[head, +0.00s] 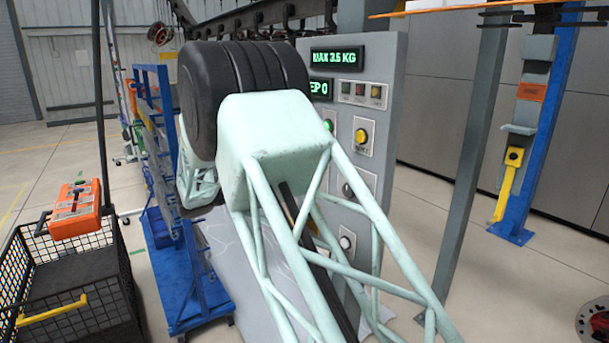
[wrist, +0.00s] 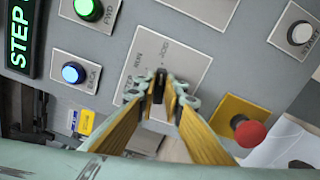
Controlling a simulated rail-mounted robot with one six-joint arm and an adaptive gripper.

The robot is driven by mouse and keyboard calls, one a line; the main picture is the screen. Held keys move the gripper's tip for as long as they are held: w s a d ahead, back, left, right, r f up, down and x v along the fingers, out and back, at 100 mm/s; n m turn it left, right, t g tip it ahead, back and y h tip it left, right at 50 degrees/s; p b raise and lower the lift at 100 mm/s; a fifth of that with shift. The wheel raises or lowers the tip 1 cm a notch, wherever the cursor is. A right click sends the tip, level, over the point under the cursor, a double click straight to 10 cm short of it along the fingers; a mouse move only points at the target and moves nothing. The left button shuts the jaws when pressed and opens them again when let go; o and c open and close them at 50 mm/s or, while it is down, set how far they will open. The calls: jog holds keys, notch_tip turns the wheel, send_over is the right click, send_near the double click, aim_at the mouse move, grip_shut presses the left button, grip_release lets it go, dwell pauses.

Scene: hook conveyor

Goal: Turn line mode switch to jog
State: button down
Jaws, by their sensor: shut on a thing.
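The line mode switch (wrist: 160,82) is a dark knob on a pale square plate (wrist: 185,60) in the wrist view. My gripper (wrist: 163,88) has its two fingertips closed on the knob, one on each side. In the head view the grey control panel (head: 388,90) stands behind my pale green arm. My arm hides the gripper and the switch there.
Around the switch in the wrist view are a green button (wrist: 88,8), a blue lit button (wrist: 73,73), a white button (wrist: 299,33) and a red mushroom button (wrist: 249,132) on yellow. A wire basket (head: 70,270) and a grey post (head: 470,150) flank the panel.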

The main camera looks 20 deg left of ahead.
dwell(0.4)
jog(key=c, duration=3)
grip_release()
jog(key=shift+s, duration=0.1)
jog(key=v, duration=1.2)
jog(key=shift+d, duration=0.1)
